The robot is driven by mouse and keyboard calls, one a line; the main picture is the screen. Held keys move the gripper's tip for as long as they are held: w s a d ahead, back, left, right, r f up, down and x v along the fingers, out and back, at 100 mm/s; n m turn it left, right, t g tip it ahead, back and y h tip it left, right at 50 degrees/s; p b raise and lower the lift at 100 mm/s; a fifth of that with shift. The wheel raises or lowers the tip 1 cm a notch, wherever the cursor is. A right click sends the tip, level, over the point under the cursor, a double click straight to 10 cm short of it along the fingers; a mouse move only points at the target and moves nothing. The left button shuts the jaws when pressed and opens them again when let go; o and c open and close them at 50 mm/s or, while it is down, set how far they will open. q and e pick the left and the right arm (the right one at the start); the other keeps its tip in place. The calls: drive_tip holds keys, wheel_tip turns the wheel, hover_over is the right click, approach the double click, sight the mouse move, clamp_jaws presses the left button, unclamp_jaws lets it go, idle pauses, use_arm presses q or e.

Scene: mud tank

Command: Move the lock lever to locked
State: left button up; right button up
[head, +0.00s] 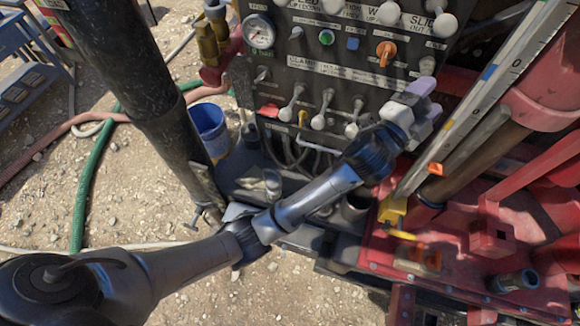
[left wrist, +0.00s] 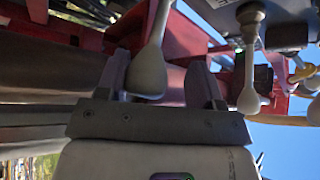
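The control panel (head: 345,78) carries several pale-knobbed levers. I cannot read which label marks the lock lever. My left gripper (head: 411,98) is at the panel's lower right edge, with its purple fingers near a pale knob (head: 427,65). In the left wrist view my left gripper (left wrist: 160,72) is open. A pale lever (left wrist: 148,72) hangs between its fingers in the picture, closer to the left finger, with a clear gap to the right finger. I cannot tell whether it touches. My right gripper is not in view.
A pressure gauge (head: 259,33) and an orange knob (head: 386,52) sit on the panel. Other levers (head: 322,108) stand close along its lower row. A blue bucket (head: 208,130) is to the left. Red machinery (head: 480,235) and a ruler-like bar (head: 480,95) stand right of my gripper.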

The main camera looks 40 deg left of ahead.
use_arm(q)
drive_tip(key=shift+w+a+r+n+g+y+p, duration=0.1)
drive_tip(key=shift+r+n+g+y+p, duration=0.15)
drive_tip(key=shift+r+n+g+p, duration=0.95)
drive_tip(key=shift+w+a+r+m+y+p, duration=0.15)
drive_tip(key=shift+r+m+p, duration=0.3)
drive_tip(key=shift+p, duration=1.7)
drive_tip(key=shift+w+d+r+n+g+y+p, duration=0.1)
drive_tip(key=shift+r+n+g+y+p, duration=0.2)
drive_tip(key=shift+r+n+g+p, duration=0.9)
drive_tip(key=shift+s+a+f+m+t+b, duration=0.15)
drive_tip(key=shift+s+f+m+t+b, duration=0.25)
drive_tip(key=shift+s+f+m+t, duration=0.4)
drive_tip(key=s+a+b, duration=0.2)
drive_tip(key=s, duration=1)
drive_tip(key=s+a+f+n+g+y+p, duration=0.1)
drive_tip(key=s+a+f+n+g+p, duration=0.2)
drive_tip(key=s+a+f+n+g, duration=0.6)
drive_tip(key=shift+s+a+f+n+y+p, duration=0.4)
drive_tip(key=shift+s+a+f, duration=0.4)
drive_tip(key=shift+s+f, duration=1.65)
drive_tip(key=shift+w+f, duration=0.35)
drive_tip(key=shift+w, duration=0.15)
